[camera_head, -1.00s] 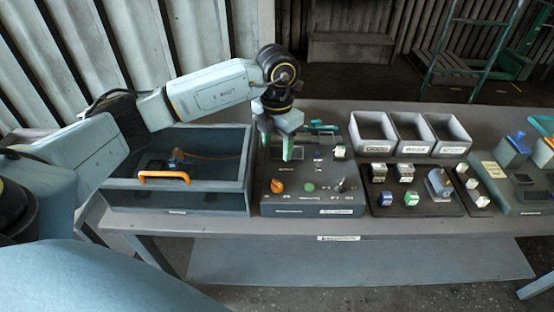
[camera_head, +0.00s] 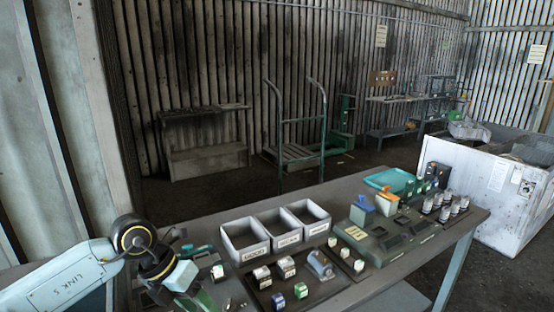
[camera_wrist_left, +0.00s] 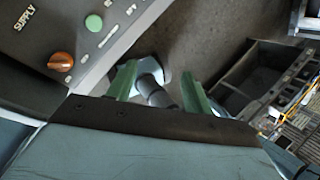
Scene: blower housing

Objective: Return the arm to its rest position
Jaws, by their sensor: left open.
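My left arm comes in at the lower left of the head view. Its gripper (camera_head: 192,292) hangs over the left part of the bench, by the control panel, partly cut off by the frame's bottom edge. In the wrist view the two green fingers (camera_wrist_left: 158,88) stand apart and hold nothing. A white and grey rounded part shows beyond the gap between them; I cannot tell what it is. The control panel (camera_wrist_left: 105,22), with an orange knob (camera_wrist_left: 61,62) and a green button (camera_wrist_left: 94,22), lies to the left of the fingers. My right gripper is in neither view.
Three grey bins (camera_head: 277,232) stand on the bench (camera_head: 350,188), behind a dark tray (camera_head: 262,295) of small parts. A console (camera_head: 385,240) and several cylinders (camera_head: 445,208) stand further right. A hand cart (camera_head: 296,150) and a large white crate (camera_head: 490,175) stand beyond the bench.

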